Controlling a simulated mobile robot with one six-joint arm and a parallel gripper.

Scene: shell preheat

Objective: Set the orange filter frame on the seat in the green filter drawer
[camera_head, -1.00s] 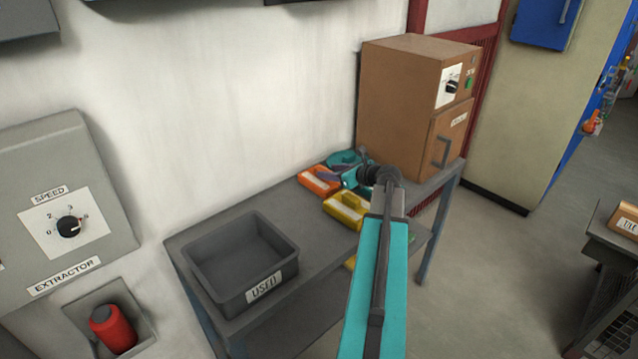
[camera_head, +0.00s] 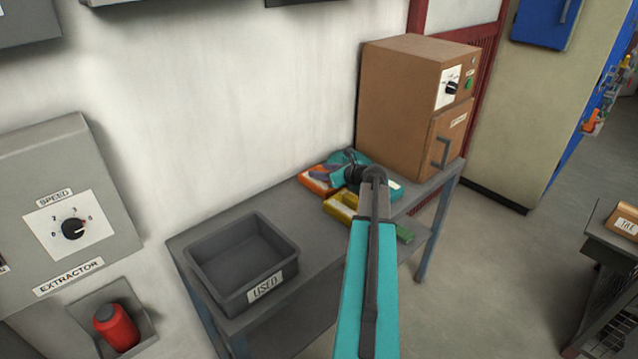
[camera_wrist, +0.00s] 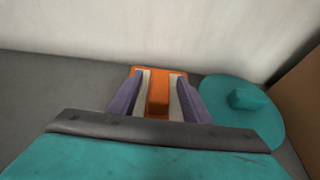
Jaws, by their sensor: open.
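The orange filter frame (camera_head: 317,181) lies on the grey bench against the white wall, left of the brown cabinet. In the wrist view the frame (camera_wrist: 158,92) has a raised orange bar along its middle. My gripper (camera_head: 326,172) is over it. In the wrist view my gripper (camera_wrist: 158,100) is open, with one purple finger on each side of the raised bar. I cannot tell whether the fingers touch the frame. My arm hides part of the frame in the head view. The green filter drawer and its seat are not recognisable in these frames.
A yellow frame (camera_head: 341,206) lies in front of the orange one, and a teal round object (camera_wrist: 240,108) sits right of it. A grey bin marked USED (camera_head: 242,262) stands at the bench's left. The brown cabinet (camera_head: 405,100) stands at the right end.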

